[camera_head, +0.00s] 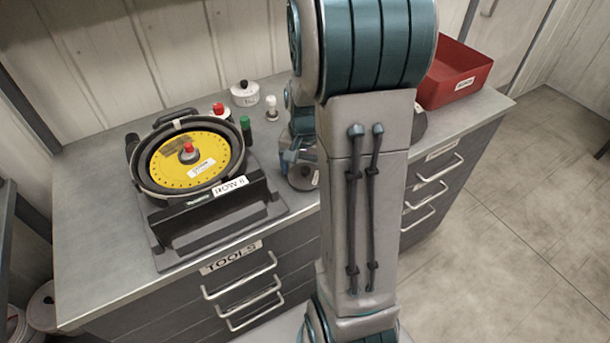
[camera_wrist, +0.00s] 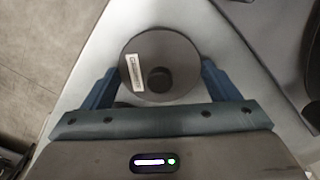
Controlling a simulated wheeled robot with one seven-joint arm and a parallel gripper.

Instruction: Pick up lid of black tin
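The black tin (camera_head: 303,179) is a dark round can with a white label, standing on the bench top just right of the seed meter. In the wrist view its dark round lid (camera_wrist: 182,62) shows from above, with a black knob in the middle and a white label near its left edge. My gripper (camera_head: 299,152) is over the tin, partly hidden by my arm in the head view. In the wrist view my gripper (camera_wrist: 160,75) is spread wide, one blue finger on each side of the lid. Whether the fingers touch the rim is unclear. The knob is between them, ungripped.
The seed meter with its yellow disc (camera_head: 172,165) stands close left on a black stand. A white lidded tin (camera_head: 245,94), a green-capped bottle (camera_head: 246,130), a red-capped container (camera_head: 218,112) and a small white-topped bottle (camera_head: 271,109) stand behind. A red bin (camera_head: 456,84) is far right.

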